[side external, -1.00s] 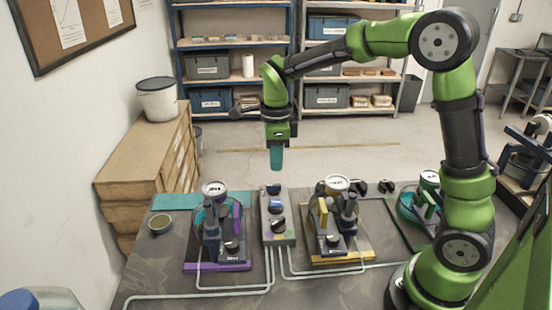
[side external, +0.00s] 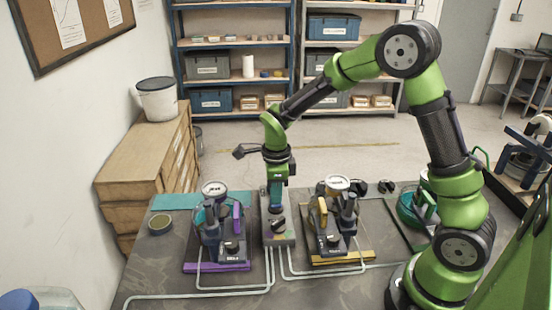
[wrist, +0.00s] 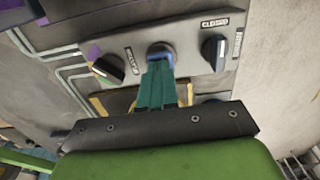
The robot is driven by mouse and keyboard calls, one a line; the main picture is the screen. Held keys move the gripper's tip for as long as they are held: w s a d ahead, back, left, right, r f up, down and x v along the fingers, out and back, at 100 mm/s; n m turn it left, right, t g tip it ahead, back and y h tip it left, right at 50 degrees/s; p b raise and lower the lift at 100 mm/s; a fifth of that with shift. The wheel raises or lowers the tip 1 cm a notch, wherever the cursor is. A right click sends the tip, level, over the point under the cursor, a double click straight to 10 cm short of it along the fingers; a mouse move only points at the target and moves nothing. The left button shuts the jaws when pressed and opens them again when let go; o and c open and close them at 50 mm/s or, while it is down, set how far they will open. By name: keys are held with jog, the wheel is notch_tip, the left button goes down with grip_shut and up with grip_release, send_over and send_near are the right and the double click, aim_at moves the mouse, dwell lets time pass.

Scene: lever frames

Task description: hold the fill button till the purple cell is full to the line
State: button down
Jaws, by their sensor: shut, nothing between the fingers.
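The purple cell (side external: 219,266) stands on a purple-edged base at the left of the bench, with a round gauge (side external: 214,188) on top. Its fill level and line are too small to read. A grey control box (side external: 283,241) stands to its right. My gripper (side external: 276,208) points straight down over the box with its teal fingers shut and empty. In the wrist view my fingertips (wrist: 158,64) are at the blue button (wrist: 160,48), which is partly hidden behind them. They look to be touching it; how far it is pressed cannot be told.
Black knobs sit on either side of the button, one left (wrist: 109,68) and one right (wrist: 214,52) beside a "CLOSED" label. A yellow-based cell (side external: 340,257) stands right of the box. Pale tubes (side external: 232,291) run along the bench front.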

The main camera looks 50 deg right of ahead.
jog(key=shift+s+f, duration=0.15)
jog(key=shift+f, duration=1.2)
jog(key=shift+a, duration=0.1)
notch_tip(320, 180, up, 15)
jog(key=shift+w+r, duration=0.2)
jog(key=shift+w, duration=0.2)
